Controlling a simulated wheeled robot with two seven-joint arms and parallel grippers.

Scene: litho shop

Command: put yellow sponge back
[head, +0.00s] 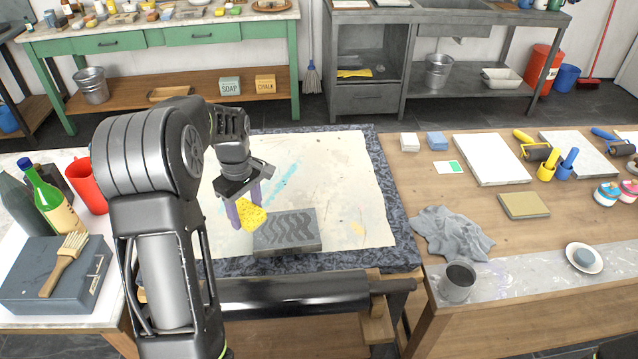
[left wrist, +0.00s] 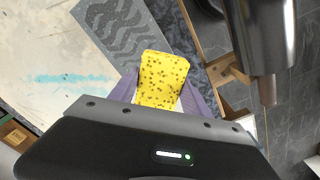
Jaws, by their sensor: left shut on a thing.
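The yellow sponge (head: 251,215) is held between the purple fingers of my left gripper (head: 244,208), above the press bed. In the left wrist view the sponge (left wrist: 162,80) sits between both fingers of the left gripper (left wrist: 160,88), which touch its sides. Any gap between sponge and slab cannot be judged. My right gripper is not in view.
The stained cream sheet (head: 345,190) lies on the press bed, with a black roller (head: 290,292) in front. The right table holds a grey cloth (head: 447,232), a metal cup (head: 458,281) and a white bowl (head: 584,258). A green bottle (head: 50,200) and red cup (head: 86,186) stand at left.

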